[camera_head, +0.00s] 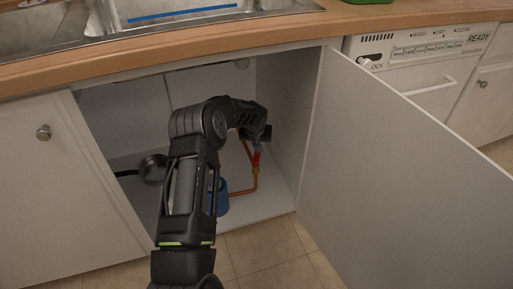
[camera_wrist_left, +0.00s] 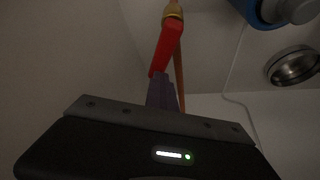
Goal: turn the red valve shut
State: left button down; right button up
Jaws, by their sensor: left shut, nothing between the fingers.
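The red valve (camera_head: 257,158) sits on a copper pipe inside the open cabinet under the sink, toward its right side. In the left wrist view its long red handle (camera_wrist_left: 168,44) runs from a brass fitting down to my fingers. My left gripper (camera_head: 258,147) is inside the cabinet, just above the valve. In the left wrist view the left gripper (camera_wrist_left: 161,82) is shut with its fingertips at the near end of the handle. I cannot tell whether they touch it. My right gripper is not in view.
The cabinet door (camera_head: 400,170) stands open on the right. A blue container (camera_head: 221,197) and a metal pan (camera_head: 153,168) are on the cabinet floor, left of the pipe. The wooden counter (camera_head: 180,52) runs above the opening. A dishwasher (camera_head: 420,50) is at the right.

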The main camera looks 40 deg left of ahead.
aim_at(255, 155)
pick_arm(q)
jog(key=shift+s+d+f+g, duration=0.15)
jog(key=shift+s+f, duration=0.25)
jog(key=shift+f, duration=0.2)
jog(key=shift+s+f+g, duration=0.15)
jog(key=shift+s+f, duration=0.2)
jog(key=shift+f, duration=0.2)
jog(key=c, duration=2.1)
grip_release()
jog(key=shift+o, duration=0.9)
jog(key=shift+w+a+r, duration=0.25)
jog(key=shift+w+r, duration=0.1)
jog(key=shift+r, duration=0.2)
jog(key=o, duration=0.3)
jog(key=shift+r, duration=0.2)
jog(key=o, duration=0.3)
jog(key=shift+s+r+p, duration=0.1)
jog(key=shift+r+p, duration=0.4)
jog(key=shift+p, duration=0.2)
jog(key=shift+o, duration=0.4)
jog(key=shift+w+p+v, duration=0.15)
jog(key=shift+p+v, duration=0.25)
jog(key=shift+v, duration=0.35)
jog(key=shift+w+p+v, duration=0.1)
jog(key=shift+p+v, duration=0.3)
jog(key=shift+v, duration=0.4)
jog(key=p+v, duration=0.2)
jog(key=v, duration=0.3)
